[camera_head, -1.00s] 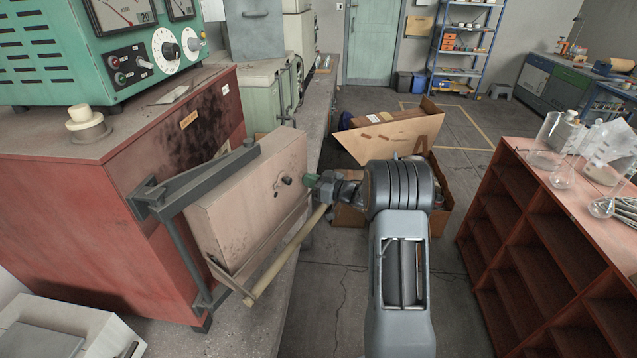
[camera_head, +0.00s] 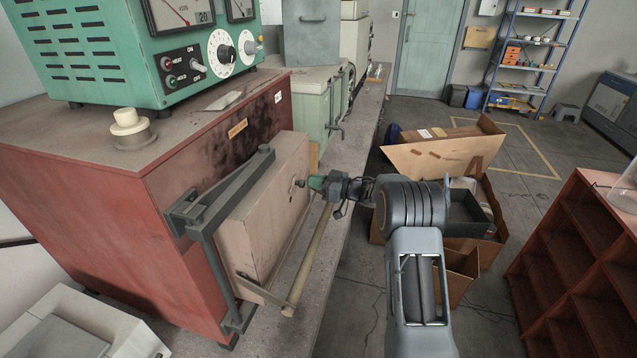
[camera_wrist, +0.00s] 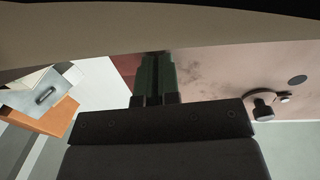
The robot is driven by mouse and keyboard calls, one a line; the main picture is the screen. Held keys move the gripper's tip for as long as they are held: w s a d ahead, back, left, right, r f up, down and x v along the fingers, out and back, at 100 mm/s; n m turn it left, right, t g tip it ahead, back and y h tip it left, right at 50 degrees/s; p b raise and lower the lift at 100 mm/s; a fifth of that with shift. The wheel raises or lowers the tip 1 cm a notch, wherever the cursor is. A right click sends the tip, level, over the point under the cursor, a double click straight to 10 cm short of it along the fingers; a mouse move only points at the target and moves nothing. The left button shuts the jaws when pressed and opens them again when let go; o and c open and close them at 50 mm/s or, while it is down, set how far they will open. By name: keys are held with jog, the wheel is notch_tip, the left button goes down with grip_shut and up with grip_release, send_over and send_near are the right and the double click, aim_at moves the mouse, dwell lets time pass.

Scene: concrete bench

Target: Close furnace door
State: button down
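The red furnace (camera_head: 110,215) stands on the bench at the left, with soot stains on its front. Its thick beige door (camera_head: 262,210) hangs on dark grey hinge arms (camera_head: 222,190) and stands close to the furnace front. Whether a gap is left behind it is hard to see. A pale rod handle (camera_head: 308,258) runs along the door's outer side. My gripper (camera_head: 318,183) is at the door's far end, by the rod's upper end. In the wrist view its green fingers (camera_wrist: 154,78) lie nearly together with nothing visible between them; a beige band hides their tips.
A green control box (camera_head: 130,50) sits on the furnace beside a pale knob-like fitting (camera_head: 130,128). Cardboard boxes (camera_head: 440,155) stand on the floor beyond my arm. A red-brown shelf unit (camera_head: 570,250) is at the right.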

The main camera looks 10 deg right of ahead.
jog(key=shift+a+r, duration=0.25)
jog(key=shift+a, duration=0.1)
